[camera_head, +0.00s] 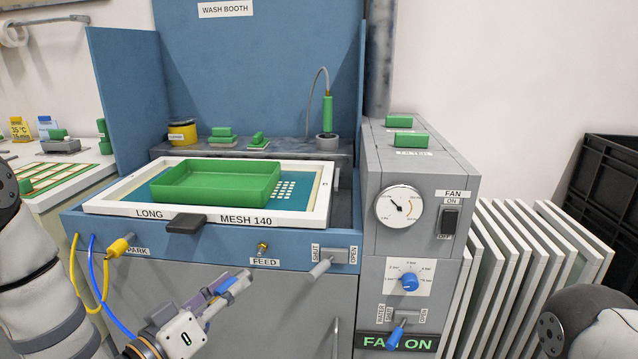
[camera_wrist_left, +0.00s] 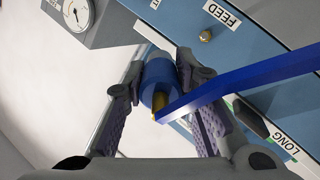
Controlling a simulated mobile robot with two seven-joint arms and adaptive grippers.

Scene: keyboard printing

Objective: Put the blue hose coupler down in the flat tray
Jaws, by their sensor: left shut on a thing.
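The blue hose coupler (camera_wrist_left: 158,82) is a blue cylinder with a brass tip, between the fingers of my left gripper (camera_wrist_left: 165,95) in the left wrist view. A blue hose (camera_wrist_left: 245,78) crosses in front of it from the right. In the head view my left gripper (camera_head: 238,284) is shut on the coupler in front of the booth's grey front, below the FEED fitting (camera_head: 262,247). The shallow green tray (camera_head: 215,184) lies on the white-framed mesh screen (camera_head: 205,218), above and behind my gripper; its inside looks empty. My right gripper is out of view.
A yellow coupler (camera_head: 118,247) with a yellow hose is at the PARK spot. A dark handle (camera_head: 185,224) juts from the screen's front edge. The SHUT/OPEN lever (camera_head: 322,266) sticks out right of FEED. Several white-edged screens (camera_head: 545,245) stand at the right.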

